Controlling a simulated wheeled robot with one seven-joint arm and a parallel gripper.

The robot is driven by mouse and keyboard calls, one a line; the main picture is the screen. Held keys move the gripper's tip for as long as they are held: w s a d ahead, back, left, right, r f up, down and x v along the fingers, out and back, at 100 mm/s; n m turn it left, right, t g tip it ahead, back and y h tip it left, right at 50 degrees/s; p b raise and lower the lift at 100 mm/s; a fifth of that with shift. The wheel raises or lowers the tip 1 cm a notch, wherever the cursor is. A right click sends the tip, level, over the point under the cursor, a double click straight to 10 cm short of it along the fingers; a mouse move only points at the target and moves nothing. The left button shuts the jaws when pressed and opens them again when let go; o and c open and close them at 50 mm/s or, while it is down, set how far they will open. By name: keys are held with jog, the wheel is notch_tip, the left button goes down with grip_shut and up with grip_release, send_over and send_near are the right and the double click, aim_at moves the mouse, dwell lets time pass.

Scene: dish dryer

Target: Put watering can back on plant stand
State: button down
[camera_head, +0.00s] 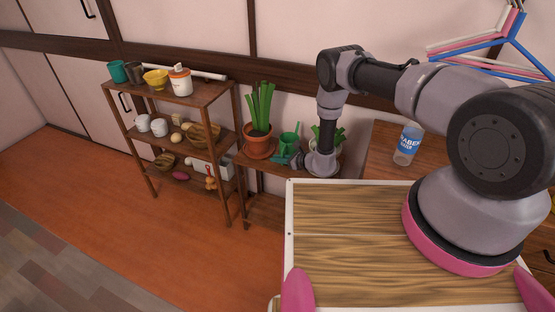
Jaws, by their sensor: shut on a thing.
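The green watering can (289,141) shows beside a potted plant, above the low wooden plant stand (262,171). My gripper (288,159) reaches in from the right at the can's lower part and is shut on it. The wrist hides part of the can and the stand's right end. Whether the can's base touches the stand top is too small to tell.
A terracotta pot with a tall plant (258,141) stands just left of the can. Another plant (338,138) is partly hidden behind my wrist. A wooden shelf (214,92) with dishes stands left. A water bottle (407,145) stands on a cabinet at right.

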jog(key=shift+f, duration=0.15)
jog(key=c, duration=0.9)
grip_release()
jog(key=shift+s+d+r, duration=0.1)
jog(key=shift+d+r, duration=0.15)
jog(key=v, duration=0.7)
jog(key=shift+s, duration=0.1)
jog(key=shift+s+a, duration=0.1)
